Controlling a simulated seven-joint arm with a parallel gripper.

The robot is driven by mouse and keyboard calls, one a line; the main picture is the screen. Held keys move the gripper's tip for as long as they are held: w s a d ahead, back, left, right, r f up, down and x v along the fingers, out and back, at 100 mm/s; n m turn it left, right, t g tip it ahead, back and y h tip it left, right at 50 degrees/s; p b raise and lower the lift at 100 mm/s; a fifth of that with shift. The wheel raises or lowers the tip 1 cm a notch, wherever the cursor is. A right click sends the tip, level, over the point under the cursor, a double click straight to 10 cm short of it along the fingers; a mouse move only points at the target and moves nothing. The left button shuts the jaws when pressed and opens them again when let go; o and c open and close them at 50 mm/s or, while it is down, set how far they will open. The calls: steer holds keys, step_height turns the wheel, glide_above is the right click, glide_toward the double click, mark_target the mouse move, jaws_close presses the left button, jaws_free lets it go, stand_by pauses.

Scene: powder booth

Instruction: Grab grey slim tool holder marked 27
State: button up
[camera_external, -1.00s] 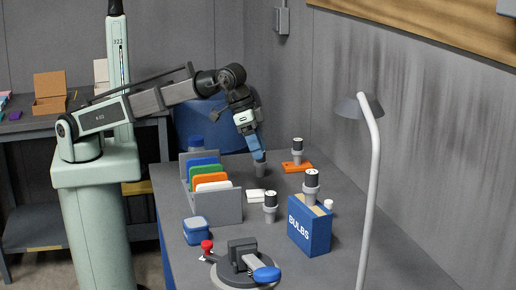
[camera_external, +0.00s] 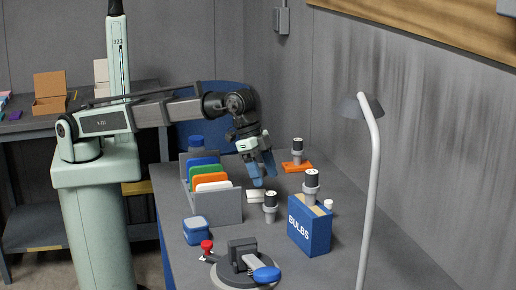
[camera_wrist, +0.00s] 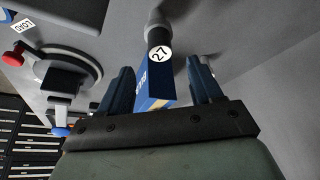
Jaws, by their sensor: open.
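In the wrist view, the tool holder marked 27 (camera_wrist: 154,34) has a grey base, a black top and a round white label. It lies between my two finger lines, with no visible contact. By its place, it appears to be the upright holder (camera_external: 270,206) on the table left of the blue box in the external view; its number is unreadable there. My gripper (camera_external: 264,181) is open and empty, above and behind that holder. It also fills the lower wrist view (camera_wrist: 160,63).
The blue BULBS box (camera_external: 309,234) stands right of the holder. A round vise (camera_external: 243,262) is in front. A lamp (camera_external: 368,190) stands at right.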

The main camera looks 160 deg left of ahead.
mark_target(270, 193)
steer(key=shift+x, duration=3.35)
steer(key=shift+s, duration=0.1)
steer(key=shift+c, duration=0.2)
jaws_close()
